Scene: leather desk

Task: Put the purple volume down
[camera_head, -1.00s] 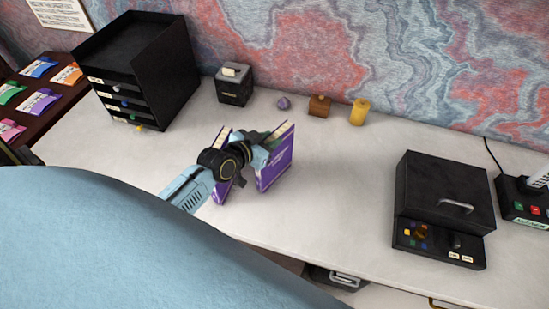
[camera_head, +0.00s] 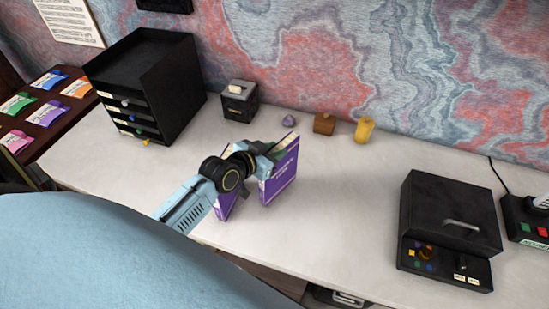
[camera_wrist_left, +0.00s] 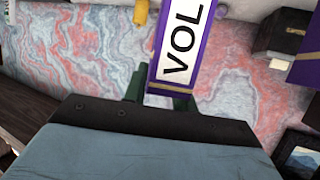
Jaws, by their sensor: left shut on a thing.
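A purple volume (camera_head: 280,175) with pale page edges stands upright over the white desk, right of my left gripper (camera_head: 262,152). The gripper is shut on it near its top. In the left wrist view the held volume (camera_wrist_left: 180,45) shows its white spine label reading "VOL", with the dark green fingers at its near end. I cannot tell whether its bottom touches the desk. A second purple piece (camera_head: 226,207) shows left of it, partly hidden by my gripper; another purple edge (camera_wrist_left: 308,62) shows in the left wrist view. My right gripper is not in view.
A black drawer unit (camera_head: 150,95) and a black box (camera_head: 239,101) stand at the back left. A purple stone (camera_head: 289,121), a brown block (camera_head: 324,124) and a yellow object (camera_head: 363,130) line the back. A black case (camera_head: 450,225) stands right. The desk between is clear.

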